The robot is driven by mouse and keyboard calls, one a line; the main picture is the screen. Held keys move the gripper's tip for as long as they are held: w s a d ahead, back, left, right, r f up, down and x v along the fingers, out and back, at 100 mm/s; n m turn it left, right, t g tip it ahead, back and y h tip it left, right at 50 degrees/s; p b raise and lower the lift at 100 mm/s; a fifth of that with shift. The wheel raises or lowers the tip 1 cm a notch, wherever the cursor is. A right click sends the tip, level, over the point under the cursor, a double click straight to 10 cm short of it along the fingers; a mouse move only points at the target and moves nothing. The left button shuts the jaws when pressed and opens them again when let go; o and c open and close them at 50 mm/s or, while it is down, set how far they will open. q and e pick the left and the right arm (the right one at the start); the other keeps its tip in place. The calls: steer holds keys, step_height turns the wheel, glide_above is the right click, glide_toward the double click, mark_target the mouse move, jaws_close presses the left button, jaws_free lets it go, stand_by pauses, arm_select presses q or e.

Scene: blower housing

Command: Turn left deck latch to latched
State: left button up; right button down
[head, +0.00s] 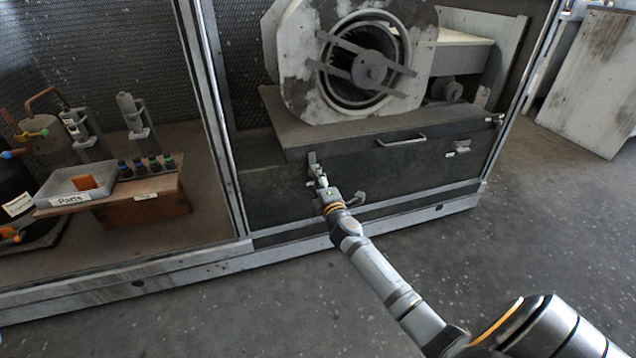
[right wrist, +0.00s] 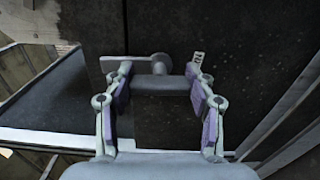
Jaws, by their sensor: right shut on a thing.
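The left deck latch (head: 312,158) is a small grey fitting on the upper left of the dark front panel below the blower. In the right wrist view the latch (right wrist: 160,82) shows as a grey crosspiece with a round hub and a thin arm pointing left. My right gripper (head: 320,180) is at the latch. In the right wrist view its fingers (right wrist: 158,74) stand on either side of the crosspiece and are shut on it. The fingers partly hide the latch in the head view. My left gripper is not in view.
The blower housing (head: 292,60) stands on the deck above the panel (head: 400,165). A bar handle (head: 402,140) is on the panel to the right. A grey parts tray (head: 62,187) sits on a brown block at left. The floor in front is clear.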

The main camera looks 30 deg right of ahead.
steer(key=shift+m, duration=0.5)
steer(key=shift+c, duration=2.2)
jaws_free()
steer(key=shift+s+a+f, duration=0.1)
steer(key=shift+s, duration=0.35)
steer(key=v, duration=1.1)
steer(key=shift+a, duration=0.1)
